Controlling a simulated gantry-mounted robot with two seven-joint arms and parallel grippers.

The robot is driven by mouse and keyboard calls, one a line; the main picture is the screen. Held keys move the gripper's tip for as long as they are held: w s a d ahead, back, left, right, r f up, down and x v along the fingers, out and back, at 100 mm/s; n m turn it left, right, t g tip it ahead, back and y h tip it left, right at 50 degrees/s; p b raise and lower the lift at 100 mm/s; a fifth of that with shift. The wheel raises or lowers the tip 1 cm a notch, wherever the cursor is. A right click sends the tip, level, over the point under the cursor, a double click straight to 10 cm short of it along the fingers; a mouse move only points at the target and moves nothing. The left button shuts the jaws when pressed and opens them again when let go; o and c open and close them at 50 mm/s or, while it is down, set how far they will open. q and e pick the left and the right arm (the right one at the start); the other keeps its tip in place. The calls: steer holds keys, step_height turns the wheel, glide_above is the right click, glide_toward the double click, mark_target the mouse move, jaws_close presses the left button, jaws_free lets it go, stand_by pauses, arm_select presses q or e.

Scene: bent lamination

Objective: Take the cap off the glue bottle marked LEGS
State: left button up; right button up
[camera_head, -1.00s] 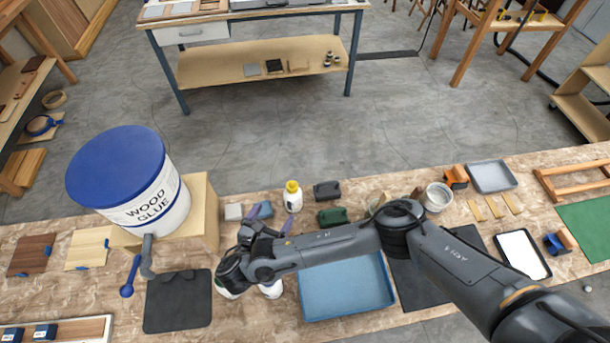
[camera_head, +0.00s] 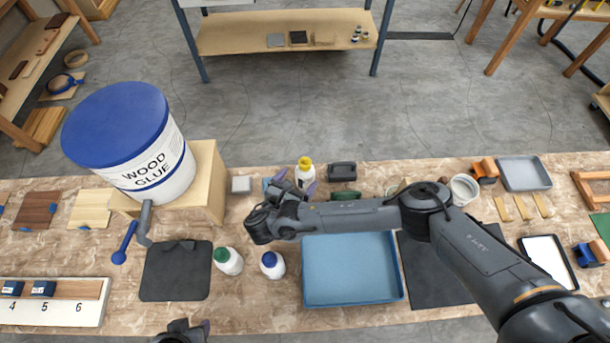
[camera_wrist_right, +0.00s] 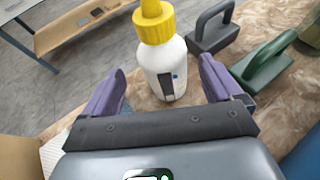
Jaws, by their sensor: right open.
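A white glue bottle with a yellow cap (camera_head: 305,164) stands upright near the bench's far edge. It also shows in the right wrist view (camera_wrist_right: 165,62), with a dark mark on its side but no readable name. My right gripper (camera_head: 296,187) is open, its purple fingers pointing at this bottle, one to each side; I cannot tell whether they touch it. A green-capped bottle (camera_head: 228,260) and a blue-capped bottle (camera_head: 271,264) stand closer, left of the blue tray; their labels are unreadable. My left gripper (camera_head: 190,330) shows only partly at the bottom edge.
A large wood glue tub (camera_head: 150,165) on a wooden stand (camera_head: 206,180) is at left. A dark block with a handle (camera_head: 342,171) and a green one (camera_head: 345,195) sit right of the yellow-capped bottle. A blue tray (camera_head: 350,270) lies under my right arm.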

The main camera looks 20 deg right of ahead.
mark_target(305, 173)
steer(key=shift+x, duration=2.35)
steer(key=shift+s+d, duration=0.15)
steer(key=shift+r, duration=0.1)
steer(key=c, duration=1.2)
